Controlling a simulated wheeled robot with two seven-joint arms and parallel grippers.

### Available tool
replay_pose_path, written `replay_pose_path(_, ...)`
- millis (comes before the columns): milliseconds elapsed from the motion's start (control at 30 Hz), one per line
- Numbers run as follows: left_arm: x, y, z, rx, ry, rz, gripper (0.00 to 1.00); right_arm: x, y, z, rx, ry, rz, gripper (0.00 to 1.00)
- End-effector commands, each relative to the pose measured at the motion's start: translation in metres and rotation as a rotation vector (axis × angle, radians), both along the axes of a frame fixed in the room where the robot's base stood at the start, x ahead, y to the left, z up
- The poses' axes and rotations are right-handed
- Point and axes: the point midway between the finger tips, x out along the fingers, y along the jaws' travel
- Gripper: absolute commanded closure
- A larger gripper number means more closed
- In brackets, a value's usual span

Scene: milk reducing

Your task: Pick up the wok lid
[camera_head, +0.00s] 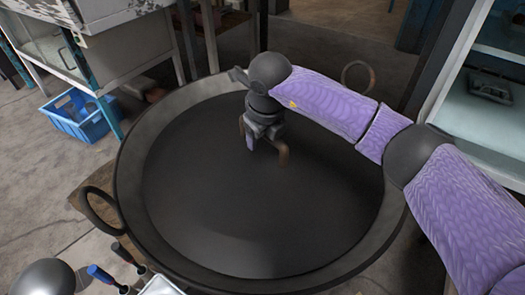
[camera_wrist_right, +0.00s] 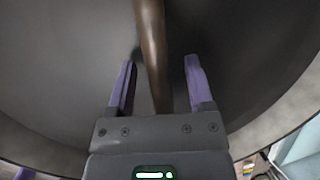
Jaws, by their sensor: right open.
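The wok lid (camera_head: 255,215) is a wide dark disc lying inside the rim of a large dark wok (camera_head: 132,225). It also fills much of the right wrist view (camera_wrist_right: 70,60). Its brown bar handle (camera_head: 283,153) rises near the lid's middle, partly hidden by my right gripper (camera_head: 262,146). In the right wrist view, my right gripper (camera_wrist_right: 160,84) is open, with its two purple fingers on either side of the handle (camera_wrist_right: 152,45). Gaps show between the handle and both fingers. My left gripper is not in view.
The wok has ring handles at the left (camera_head: 103,210) and back right (camera_head: 358,76). A blue crate (camera_head: 80,116) stands on the floor at the left. Tools with coloured handles (camera_head: 104,276) lie at the lower left. A shelf unit (camera_head: 490,110) stands at the right.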

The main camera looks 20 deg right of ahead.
Motion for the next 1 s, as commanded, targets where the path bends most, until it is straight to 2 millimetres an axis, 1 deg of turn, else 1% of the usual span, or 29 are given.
replay_pose_path(33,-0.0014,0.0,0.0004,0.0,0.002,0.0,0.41,0.0,0.0,-0.0001,0.0,0.0,0.0,0.33)
replay_pose_path(67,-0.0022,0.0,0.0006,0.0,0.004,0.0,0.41,0.0,0.0,0.0,0.0,0.0,0.0,0.35)
replay_pose_path(100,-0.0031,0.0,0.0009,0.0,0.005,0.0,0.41,0.0,0.0,0.0,0.0,0.0,0.0,0.44)
replay_pose_path(167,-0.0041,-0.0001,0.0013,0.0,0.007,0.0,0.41,0.0,0.0,0.0,0.0,0.0,0.0,0.56)
replay_pose_path(200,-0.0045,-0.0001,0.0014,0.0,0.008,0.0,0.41,0.0,0.0,0.0,0.0,0.0,0.0,0.65)
replay_pose_path(267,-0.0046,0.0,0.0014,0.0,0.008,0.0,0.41,0.0,0.0,0.0,0.0,0.0,0.0,0.78)
replay_pose_path(300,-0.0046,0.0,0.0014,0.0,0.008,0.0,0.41,0.0,0.0,0.0,0.0,0.0,0.0,0.86)
replay_pose_path(367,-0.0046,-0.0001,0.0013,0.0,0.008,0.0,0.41,0.0,0.0001,0.0,0.0,0.0,0.0,0.99)
replay_pose_path(400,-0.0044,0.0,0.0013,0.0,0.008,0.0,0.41,0.0,0.0001,0.0,0.0,0.0,0.0,1.0)
replay_pose_path(800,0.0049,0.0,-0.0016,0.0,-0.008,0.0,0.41,-0.0002,0.0005,-0.0002,0.0,0.001,0.001,1.0)
replay_pose_path(1000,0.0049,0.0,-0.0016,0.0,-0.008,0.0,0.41,-0.0003,0.0006,-0.0002,0.001,0.002,0.001,1.0)
